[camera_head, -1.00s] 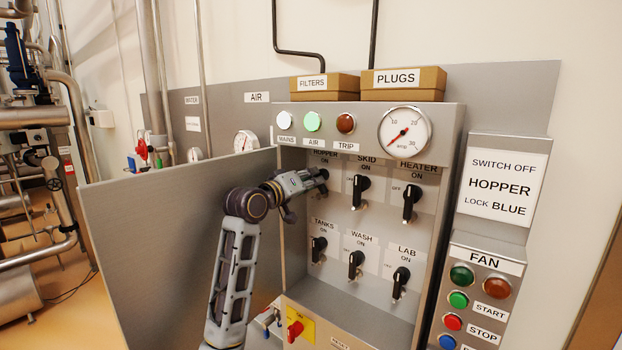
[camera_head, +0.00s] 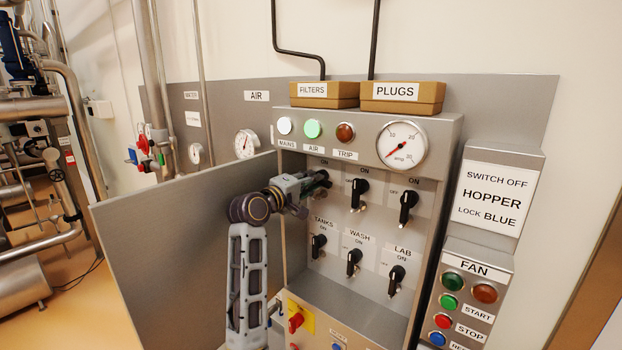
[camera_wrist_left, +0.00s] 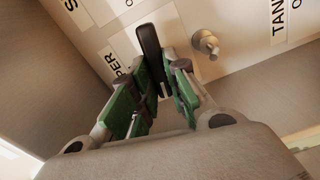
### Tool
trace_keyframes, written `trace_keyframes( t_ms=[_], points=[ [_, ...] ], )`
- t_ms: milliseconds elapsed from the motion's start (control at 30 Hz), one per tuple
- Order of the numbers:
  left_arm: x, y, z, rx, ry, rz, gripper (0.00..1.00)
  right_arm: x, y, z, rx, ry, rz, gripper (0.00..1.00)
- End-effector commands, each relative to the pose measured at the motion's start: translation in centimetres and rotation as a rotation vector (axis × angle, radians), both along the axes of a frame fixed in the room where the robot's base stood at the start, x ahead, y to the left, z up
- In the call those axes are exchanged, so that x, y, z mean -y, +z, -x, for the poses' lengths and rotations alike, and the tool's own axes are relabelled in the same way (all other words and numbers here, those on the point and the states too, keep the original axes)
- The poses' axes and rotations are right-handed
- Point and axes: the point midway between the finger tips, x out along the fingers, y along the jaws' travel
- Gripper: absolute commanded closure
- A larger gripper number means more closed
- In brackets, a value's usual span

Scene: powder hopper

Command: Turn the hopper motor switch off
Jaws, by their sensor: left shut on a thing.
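The hopper switch is the upper left switch on the grey panel (camera_head: 335,285). Its black handle (camera_wrist_left: 151,55) stands between my left fingers in the left wrist view, beside a label of which "PER" reads. In the head view my left gripper (camera_head: 319,182) reaches the switch from the left and covers most of it. The gripper, with green finger pads (camera_wrist_left: 160,95), is shut on the handle. The handle's exact angle is hard to tell. The "SWITCH OFF HOPPER LOCK BLUE" sign (camera_head: 493,197) is at the right. My right gripper is not in view.
The open panel door (camera_head: 150,250) stands left of my left arm. Other switches sit close by: the upper middle one (camera_head: 359,190), the upper right one (camera_head: 408,205) and the tanks switch (camera_head: 318,245) below. A metal peg (camera_wrist_left: 207,43) is near the fingers.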

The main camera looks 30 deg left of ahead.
Motion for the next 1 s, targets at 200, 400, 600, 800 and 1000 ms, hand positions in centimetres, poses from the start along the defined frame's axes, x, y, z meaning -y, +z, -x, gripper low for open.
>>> trace_keyframes(
  t_ms=[200,400,600,800,1000],
  points=[
    [0.04,-0.06,-0.02,-0.010,-0.001,0.125,1.00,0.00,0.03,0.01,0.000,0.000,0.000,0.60],
    [0.00,-0.08,0.00,-0.014,0.000,0.175,1.00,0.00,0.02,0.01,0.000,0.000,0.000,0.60],
    [-0.03,-0.11,0.00,-0.016,0.000,0.187,1.00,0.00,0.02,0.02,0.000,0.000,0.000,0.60],
    [-0.03,-0.13,0.00,-0.016,0.000,0.187,1.00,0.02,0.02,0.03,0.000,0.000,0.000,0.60],
    [-0.03,-0.10,0.00,-0.015,0.000,0.186,0.62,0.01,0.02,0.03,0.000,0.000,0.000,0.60]
  ],
)
